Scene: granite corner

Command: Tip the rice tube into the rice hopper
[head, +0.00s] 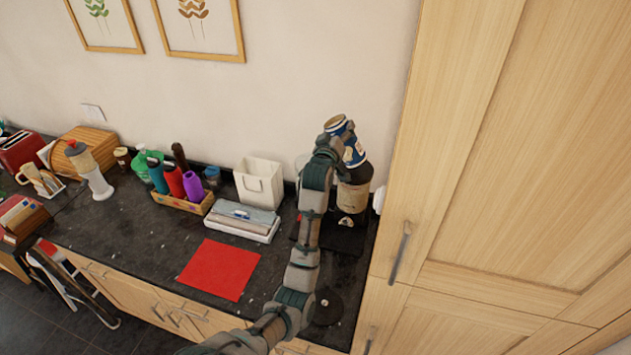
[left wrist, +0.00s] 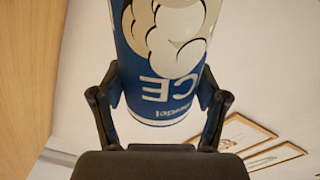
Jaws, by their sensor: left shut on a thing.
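The rice tube (head: 354,152) is blue with cream ends and printing; its label fills the upper middle of the left wrist view (left wrist: 165,50). My left gripper (left wrist: 160,98) is shut around it, one finger on each side. In the head view the gripper (head: 333,143) holds the tube tilted, its lower right end just above a dark container with a cream label, which looks like the rice hopper (head: 352,197). The hopper's opening is hidden by the tube and arm. I see no grains falling. My right gripper is not in view.
A tall wooden cupboard (head: 470,150) stands close on the right. Left of the arm are a white bin (head: 259,183), a white box (head: 241,222) and a wooden tray of bottles (head: 181,200). A red mat (head: 219,270) lies on the dark counter (head: 150,240).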

